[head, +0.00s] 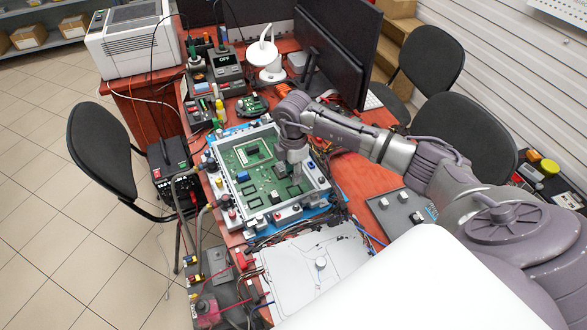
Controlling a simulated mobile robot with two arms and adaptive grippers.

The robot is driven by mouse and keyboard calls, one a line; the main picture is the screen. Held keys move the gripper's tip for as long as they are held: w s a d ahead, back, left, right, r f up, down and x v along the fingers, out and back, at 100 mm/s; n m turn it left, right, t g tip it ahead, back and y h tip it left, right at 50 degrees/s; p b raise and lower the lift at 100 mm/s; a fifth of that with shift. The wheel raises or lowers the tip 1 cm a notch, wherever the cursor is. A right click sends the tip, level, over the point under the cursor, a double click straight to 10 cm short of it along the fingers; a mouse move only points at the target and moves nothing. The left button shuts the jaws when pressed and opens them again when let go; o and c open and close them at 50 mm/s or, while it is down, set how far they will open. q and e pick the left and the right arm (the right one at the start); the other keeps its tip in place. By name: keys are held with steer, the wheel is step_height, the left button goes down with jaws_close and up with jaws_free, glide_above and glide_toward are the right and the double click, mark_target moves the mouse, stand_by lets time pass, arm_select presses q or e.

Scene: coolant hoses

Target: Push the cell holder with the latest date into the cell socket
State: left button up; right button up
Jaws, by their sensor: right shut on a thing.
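The arm from the right reaches over a green circuit board (255,195) set in a pale frame. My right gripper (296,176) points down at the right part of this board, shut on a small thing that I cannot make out. I cannot tell whether that thing touches the board. A square outlined part (252,153) is at the board's upper middle, and dark blocks sit near its lower right. No date can be read, and I cannot single out the cell holders or the cell socket. My left gripper is not in view.
A grey panel (383,226) with small knobs lies right of the board. A white plate (310,280) lies in front, with cables between. Monitors (338,55), a white lamp (263,58) and a soldering station (226,70) stand behind. Chairs flank the red table.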

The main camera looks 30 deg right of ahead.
mark_target(294, 192)
steer(key=shift+f+b, duration=1.5)
steer(key=shift+f, duration=0.75)
steer(key=shift+f+b, duration=0.35)
steer(key=shift+f, duration=0.15)
steer(key=shift+s+f, duration=0.15)
steer(key=shift+f, duration=0.25)
stand_by(1.9)
steer(key=o, duration=0.9)
steer(key=shift+c, duration=0.2)
steer(key=shift+f, duration=0.1)
steer(key=shift+o, duration=0.7)
